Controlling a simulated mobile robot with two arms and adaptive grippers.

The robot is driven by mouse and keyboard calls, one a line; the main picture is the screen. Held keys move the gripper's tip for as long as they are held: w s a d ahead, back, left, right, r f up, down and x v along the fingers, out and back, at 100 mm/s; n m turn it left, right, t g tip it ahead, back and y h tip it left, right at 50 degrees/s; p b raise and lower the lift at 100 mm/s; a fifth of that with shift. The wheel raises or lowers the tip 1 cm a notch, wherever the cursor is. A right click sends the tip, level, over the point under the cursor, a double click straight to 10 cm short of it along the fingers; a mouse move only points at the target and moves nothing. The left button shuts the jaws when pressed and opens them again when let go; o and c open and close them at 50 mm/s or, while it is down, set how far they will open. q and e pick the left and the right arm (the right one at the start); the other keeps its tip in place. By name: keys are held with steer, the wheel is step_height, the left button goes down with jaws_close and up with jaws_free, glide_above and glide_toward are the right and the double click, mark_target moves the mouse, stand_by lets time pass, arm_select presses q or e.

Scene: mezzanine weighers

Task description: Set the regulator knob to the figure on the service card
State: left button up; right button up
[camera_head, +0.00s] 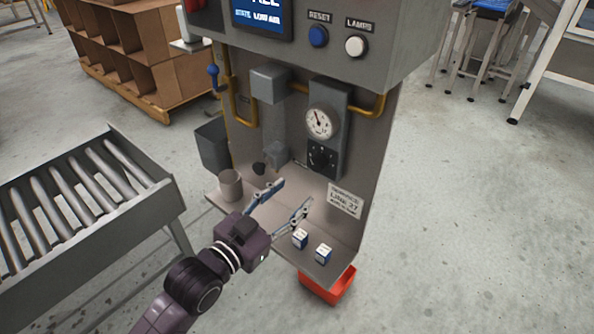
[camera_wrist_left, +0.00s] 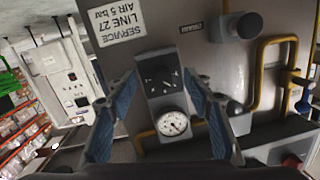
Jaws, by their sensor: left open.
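The regulator knob (camera_head: 321,158) is a black dial below the white round gauge (camera_head: 321,122) on a grey plate on the machine's panel. In the left wrist view the knob (camera_wrist_left: 161,80) and gauge (camera_wrist_left: 173,122) appear upside down. The white service card (camera_head: 345,199) is on the panel, lower right of the knob; in the left wrist view the card (camera_wrist_left: 116,22) reads "SERVICE LINE 27 AIR 5 bar". My left gripper (camera_head: 289,198) is open and empty, in front of the panel and short of the knob. My right gripper is not in view.
Yellow pipes (camera_head: 370,108) run beside the gauge. A red bin (camera_head: 330,288) sits below the shelf. A roller conveyor (camera_head: 85,205) stands at left. Open floor lies to the right.

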mark_target(315, 166)
arm_select(q)
steer(key=shift+m+h, duration=0.3)
steer(key=shift+h, duration=0.2)
steer(key=w+d+r, duration=0.1)
steer(key=w, duration=0.1)
steer(key=w+d, duration=0.2)
steer(key=w+d+r+b, duration=0.1)
steer(key=w, duration=0.1)
steer(key=shift+w+d+r, duration=0.3)
steer(key=shift+w+r, duration=0.05)
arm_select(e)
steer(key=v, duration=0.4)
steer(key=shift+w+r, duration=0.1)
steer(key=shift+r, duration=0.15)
arm_select(q)
steer(key=c, duration=1.2)
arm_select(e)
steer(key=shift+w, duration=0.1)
